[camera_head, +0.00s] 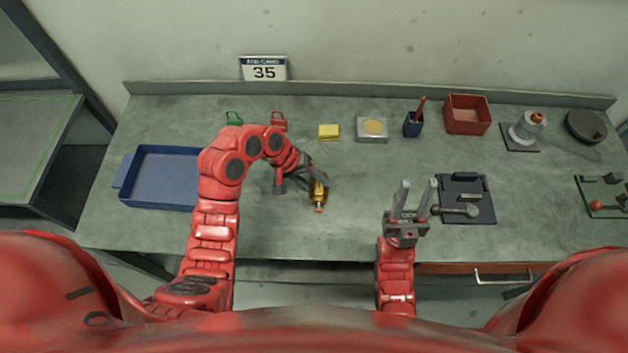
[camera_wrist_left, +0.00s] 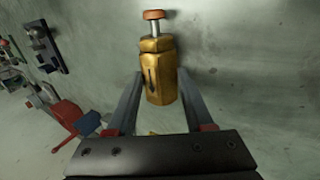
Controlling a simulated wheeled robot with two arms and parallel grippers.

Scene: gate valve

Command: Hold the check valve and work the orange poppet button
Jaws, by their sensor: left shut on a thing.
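The check valve (camera_head: 318,191) is a brass, hexagonal body held above the bench in the middle of the head view. It also shows in the left wrist view (camera_wrist_left: 158,75), between the two fingers. Its orange poppet button (camera_wrist_left: 154,15) sits on a short metal stem at one end, and in the head view the button (camera_head: 319,209) points toward me. My left gripper (camera_head: 305,186) is shut on the valve body. My right gripper (camera_head: 418,186) is open and empty, to the right of the valve with its fingers pointing away from me.
A blue tray (camera_head: 158,177) lies at the left. A dark plate with a lever fitting (camera_head: 467,199) is just right of my right gripper. A yellow block (camera_head: 329,131), a red bin (camera_head: 467,114) and other items line the back. The bench between the grippers is clear.

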